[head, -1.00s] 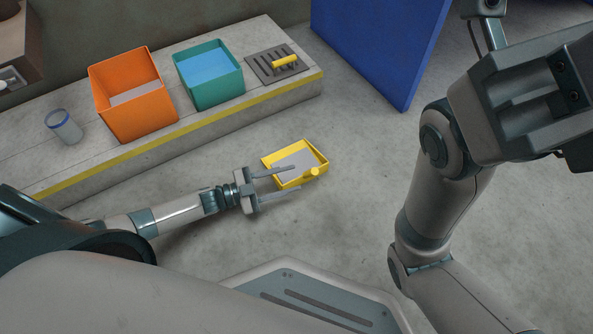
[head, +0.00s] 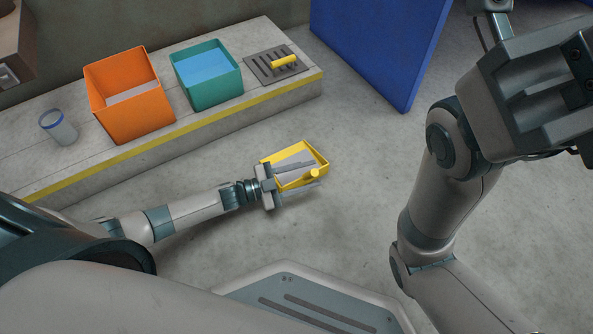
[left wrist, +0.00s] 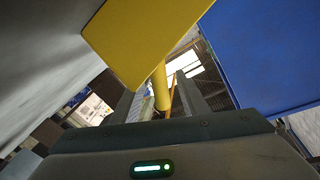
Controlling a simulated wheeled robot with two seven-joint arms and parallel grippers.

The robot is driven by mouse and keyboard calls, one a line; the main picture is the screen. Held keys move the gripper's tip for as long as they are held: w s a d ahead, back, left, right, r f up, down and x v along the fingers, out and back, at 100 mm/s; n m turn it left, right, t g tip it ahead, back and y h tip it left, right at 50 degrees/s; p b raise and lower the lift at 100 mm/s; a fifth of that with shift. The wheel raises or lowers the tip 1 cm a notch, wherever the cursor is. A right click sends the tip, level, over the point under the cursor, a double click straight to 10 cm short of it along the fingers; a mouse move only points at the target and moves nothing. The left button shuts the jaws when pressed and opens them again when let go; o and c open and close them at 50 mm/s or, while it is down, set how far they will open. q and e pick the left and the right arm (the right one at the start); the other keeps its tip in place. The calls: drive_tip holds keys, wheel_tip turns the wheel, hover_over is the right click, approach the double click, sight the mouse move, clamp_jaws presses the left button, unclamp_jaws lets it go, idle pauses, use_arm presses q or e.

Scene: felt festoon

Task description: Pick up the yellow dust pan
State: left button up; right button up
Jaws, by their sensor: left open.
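The yellow dust pan (head: 321,152) is a shallow tray with a grey inside and a short round handle (head: 314,175) at its near right. It is on or just above the grey floor; I cannot tell which. My left gripper (head: 312,172) is open at the pan, one finger over its inside and the other along its near side. In the left wrist view the pan (left wrist: 140,45) fills the upper middle, with its handle (left wrist: 160,88) between the open fingers (left wrist: 165,90). My right arm shows at the right of the head view, but its fingers do not show clearly.
A low concrete ledge with a yellow edge (head: 150,148) holds a clear jar (head: 58,128), an orange bin (head: 130,112), a teal bin (head: 210,88) and a grate with a yellow handle (head: 284,62). A blue panel (head: 385,45) stands behind. The floor right of the pan is clear.

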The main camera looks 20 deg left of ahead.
use_arm(q)
drive_tip(key=shift+w+d, duration=0.2)
drive_tip(key=shift+d, duration=0.1)
drive_tip(key=shift+c, duration=0.6)
clamp_jaws()
drive_tip(key=shift+r, duration=0.15)
